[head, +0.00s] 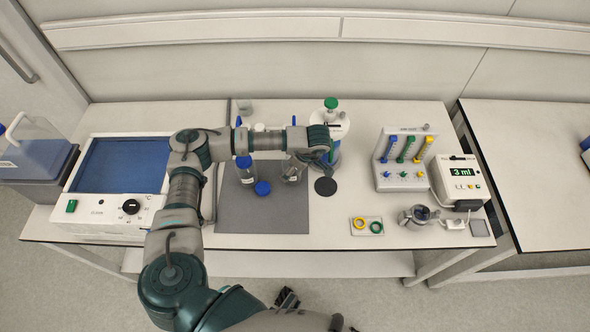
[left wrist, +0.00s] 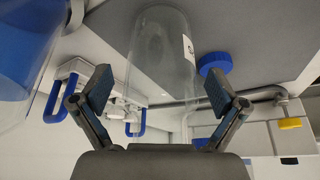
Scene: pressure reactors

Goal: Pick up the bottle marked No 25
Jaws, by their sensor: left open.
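My left gripper (left wrist: 155,92) is open in the left wrist view, one finger on each side of a clear glass bottle (left wrist: 163,50). The bottle appears empty and has a small white label with a dark mark, too small to read. I cannot tell if the fingers touch it. A blue cap (left wrist: 215,63) lies beside it, also in the head view (head: 262,188). In the head view my left arm crosses the bench and hides most of the gripper and bottles. A blue-capped bottle (head: 245,170) stands left of the cap. No No 25 marking is legible.
A grey mat (head: 260,215) covers the middle bench. A blue-topped heating unit (head: 120,165) stands left. A green-capped vessel (head: 331,105), a valve panel (head: 405,160) and a 3 ml display unit (head: 461,180) stand right. Rings (head: 367,226) lie in front. The mat's front is clear.

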